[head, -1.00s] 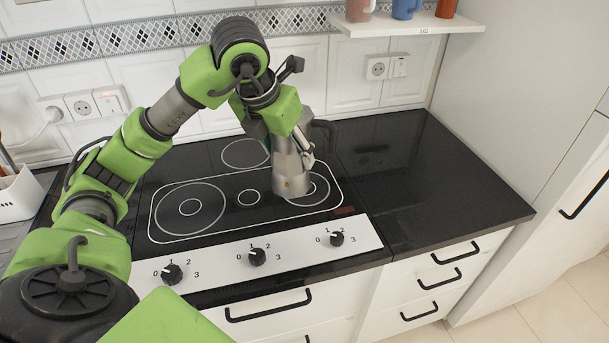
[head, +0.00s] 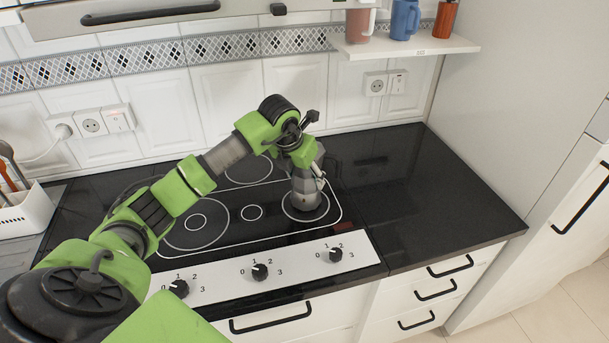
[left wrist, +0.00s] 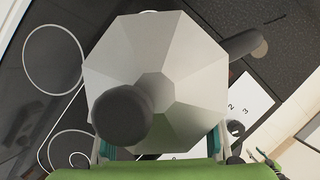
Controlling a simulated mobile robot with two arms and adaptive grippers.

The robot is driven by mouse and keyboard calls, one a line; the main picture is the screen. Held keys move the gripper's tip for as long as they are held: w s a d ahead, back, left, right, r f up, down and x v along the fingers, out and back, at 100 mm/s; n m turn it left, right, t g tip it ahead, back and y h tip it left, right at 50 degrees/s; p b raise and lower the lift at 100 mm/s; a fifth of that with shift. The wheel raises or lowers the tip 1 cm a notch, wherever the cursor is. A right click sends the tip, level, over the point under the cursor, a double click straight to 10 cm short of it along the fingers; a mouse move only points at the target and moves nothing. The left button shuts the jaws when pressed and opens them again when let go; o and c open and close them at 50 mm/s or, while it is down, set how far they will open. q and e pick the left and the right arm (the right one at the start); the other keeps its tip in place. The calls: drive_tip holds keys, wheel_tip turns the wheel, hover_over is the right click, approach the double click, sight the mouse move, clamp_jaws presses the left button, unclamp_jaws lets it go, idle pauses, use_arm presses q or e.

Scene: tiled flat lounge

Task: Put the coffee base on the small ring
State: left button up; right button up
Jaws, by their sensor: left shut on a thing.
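The coffee pot (head: 306,193), grey metal with faceted sides, is upright at the right ring (head: 286,206) of the black hob. Its bottom appears inside that ring; I cannot tell whether it touches the glass. My left gripper (head: 315,172) is shut on the pot from the side. In the left wrist view the pot's eight-sided lid (left wrist: 185,75) and dark knob fill the middle, with the handle at upper right. The gripper's teal pads (left wrist: 158,147) show on either side of the pot, their contact partly hidden.
The hob has a large left ring (head: 165,235), a tiny middle ring (head: 252,212) and a back ring (head: 247,182). Knobs (head: 260,271) line the front. Dark counter (head: 420,190) at right is clear. A shelf with mugs (head: 405,47) hangs above.

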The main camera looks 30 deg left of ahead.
use_arm(q)
drive_tip(key=shift+f, duration=0.3)
drive_tip(key=shift+a+f, duration=0.1)
drive_tip(key=shift+f, duration=0.1)
use_arm(e)
drive_tip(key=shift+a+r, duration=0.1)
drive_tip(key=shift+r, duration=0.3)
use_arm(q)
drive_tip(key=o, duration=1.8)
drive_tip(key=shift+f, duration=0.15)
drive_tip(key=shift+o, duration=0.2)
drive_tip(key=shift+s+r, duration=0.1)
drive_tip(key=shift+r, duration=0.35)
drive_tip(key=b+v, duration=0.2)
drive_tip(key=v, duration=0.9)
drive_tip(key=shift+s, duration=0.2)
use_arm(e)
drive_tip(key=shift+f, duration=1.2)
